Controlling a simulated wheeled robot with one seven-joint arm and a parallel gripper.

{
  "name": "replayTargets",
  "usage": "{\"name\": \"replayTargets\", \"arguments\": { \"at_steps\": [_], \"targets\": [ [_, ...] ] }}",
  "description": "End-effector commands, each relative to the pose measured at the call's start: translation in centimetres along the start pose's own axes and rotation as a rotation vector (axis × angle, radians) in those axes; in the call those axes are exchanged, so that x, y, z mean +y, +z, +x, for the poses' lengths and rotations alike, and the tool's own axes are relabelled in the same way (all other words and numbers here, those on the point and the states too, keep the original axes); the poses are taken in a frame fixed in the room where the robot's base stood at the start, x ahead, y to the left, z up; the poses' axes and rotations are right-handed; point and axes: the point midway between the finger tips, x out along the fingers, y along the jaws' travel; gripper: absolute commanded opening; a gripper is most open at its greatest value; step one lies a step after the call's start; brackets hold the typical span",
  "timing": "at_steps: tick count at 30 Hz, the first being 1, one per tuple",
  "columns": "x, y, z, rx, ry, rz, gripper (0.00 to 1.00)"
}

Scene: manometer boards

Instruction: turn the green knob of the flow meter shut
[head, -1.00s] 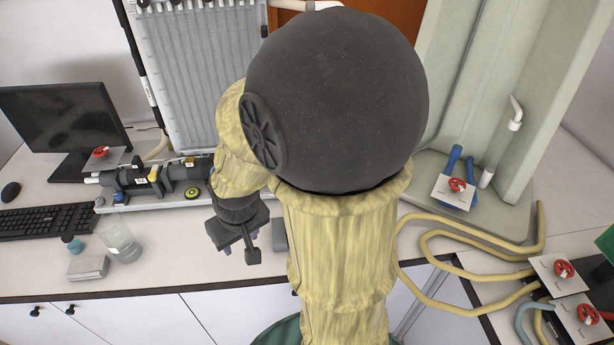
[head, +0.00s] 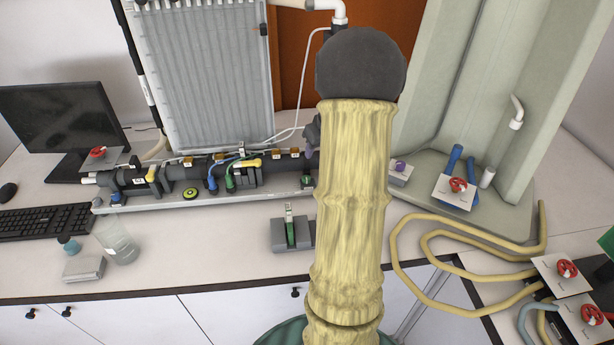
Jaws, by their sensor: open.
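A small flow meter (head: 290,233) with a grey base and an upright tube with green on it stands on the bench, just left of my arm. I cannot make out its green knob clearly at this size. A dark grey part of my gripper (head: 313,133) shows at the left edge of my raised arm, behind and above the flow meter in the picture. My arm hides the rest of it, including most of the fingers. My gripper is open and apart from the flow meter.
A dark pipe assembly (head: 205,178) with valves and hoses runs along the bench before the manometer board (head: 208,80). A purple-knobbed box (head: 398,172) and red-wheeled valves (head: 458,186) lie right.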

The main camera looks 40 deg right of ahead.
Motion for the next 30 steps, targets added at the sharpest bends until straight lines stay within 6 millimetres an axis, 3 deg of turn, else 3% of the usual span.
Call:
{"name": "replayTargets", "arguments": {
  "at_steps": [8,30],
  "targets": [
    [-0.1,0.0,0.8,-0.002,-0.002,0.000,0.47],
    [-0.1,0.0,11.7,-0.003,-0.001,0.001,0.47]
  ]
}}
